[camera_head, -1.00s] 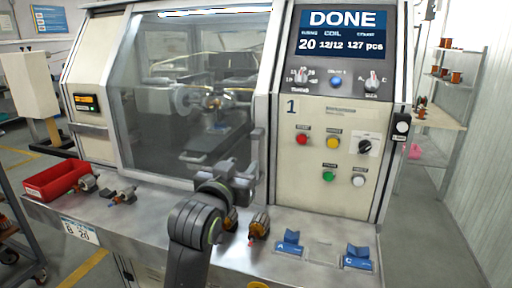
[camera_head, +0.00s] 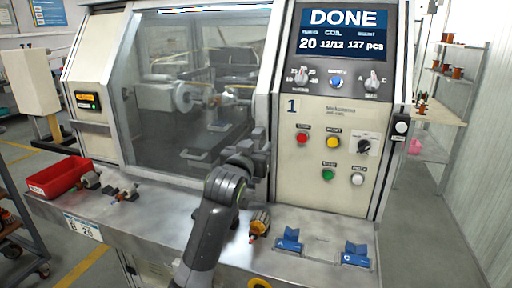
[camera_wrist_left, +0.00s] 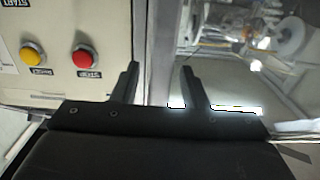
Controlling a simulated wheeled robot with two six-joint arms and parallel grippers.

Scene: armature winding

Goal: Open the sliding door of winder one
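The sliding door (camera_head: 185,90) of winder one is a large clear pane in a light frame, and it looks closed. Its right edge meets the panel marked "1" (camera_head: 330,115). My left gripper (camera_head: 259,145) is at the lower right edge of the door, covering the handle area, so the handle is largely hidden. In the left wrist view, my two dark fingers (camera_wrist_left: 160,82) stand apart with the grey door-edge strip (camera_wrist_left: 158,40) behind the gap. Nothing is clearly gripped, and contact cannot be told. My right gripper is not in view.
The red button (camera_head: 302,139) and yellow button (camera_head: 333,142) are close to the right of my left gripper. On the front ledge are a red bin (camera_head: 57,177), armatures (camera_head: 259,223) and blue holders (camera_head: 289,240). The screen (camera_head: 342,32) reads DONE.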

